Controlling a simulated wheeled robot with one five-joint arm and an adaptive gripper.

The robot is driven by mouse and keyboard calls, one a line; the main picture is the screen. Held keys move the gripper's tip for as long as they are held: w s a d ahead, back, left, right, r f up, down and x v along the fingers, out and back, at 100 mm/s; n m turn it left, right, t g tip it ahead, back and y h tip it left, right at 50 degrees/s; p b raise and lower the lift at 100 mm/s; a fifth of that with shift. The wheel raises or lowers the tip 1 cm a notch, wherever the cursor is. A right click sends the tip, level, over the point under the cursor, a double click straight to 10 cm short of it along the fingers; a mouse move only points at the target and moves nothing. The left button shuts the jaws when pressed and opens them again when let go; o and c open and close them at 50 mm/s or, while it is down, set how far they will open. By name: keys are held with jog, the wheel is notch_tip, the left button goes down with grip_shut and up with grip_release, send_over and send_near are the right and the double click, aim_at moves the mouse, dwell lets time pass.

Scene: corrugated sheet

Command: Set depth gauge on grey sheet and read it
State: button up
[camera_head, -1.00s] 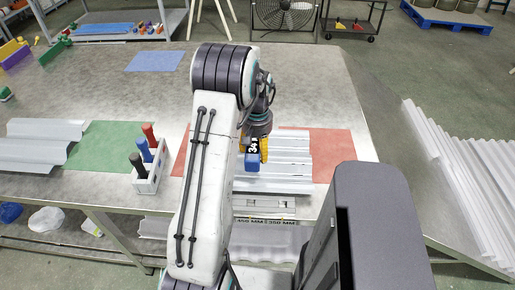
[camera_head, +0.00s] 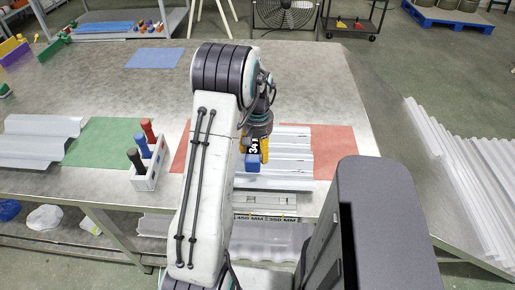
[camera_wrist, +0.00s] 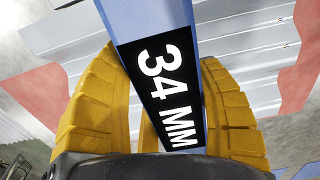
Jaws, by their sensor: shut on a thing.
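The depth gauge (camera_head: 253,163) is a blue bar with a black display. In the wrist view the gauge (camera_wrist: 175,95) reads 34 MM in white. My gripper (camera_head: 255,148) has yellow fingers and is shut on the gauge; in the wrist view the fingers (camera_wrist: 165,75) lie on both sides of it. The grey corrugated sheet (camera_head: 292,160) lies on a red mat (camera_head: 335,150), with the gauge over it. The gauge's lower end is hard to make out, so I cannot tell whether it touches the sheet. My arm hides the sheet's left part.
A white holder (camera_head: 149,177) with red, blue and black markers stands left of my arm. Another grey corrugated sheet (camera_head: 35,145) lies partly on a green mat (camera_head: 105,140). A millimetre-marked strip (camera_head: 266,216) is at the table's front edge. The table behind is mostly clear, with a blue mat (camera_head: 155,58).

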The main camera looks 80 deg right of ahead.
aim_at(257, 141)
jog(key=shift+f+b, duration=2.5)
jog(key=shift+f, duration=0.75)
jog(key=shift+f, duration=0.15)
jog(key=o, duration=1.3)
notch_tip(257, 141, up, 12)
jog(key=shift+d, duration=0.1)
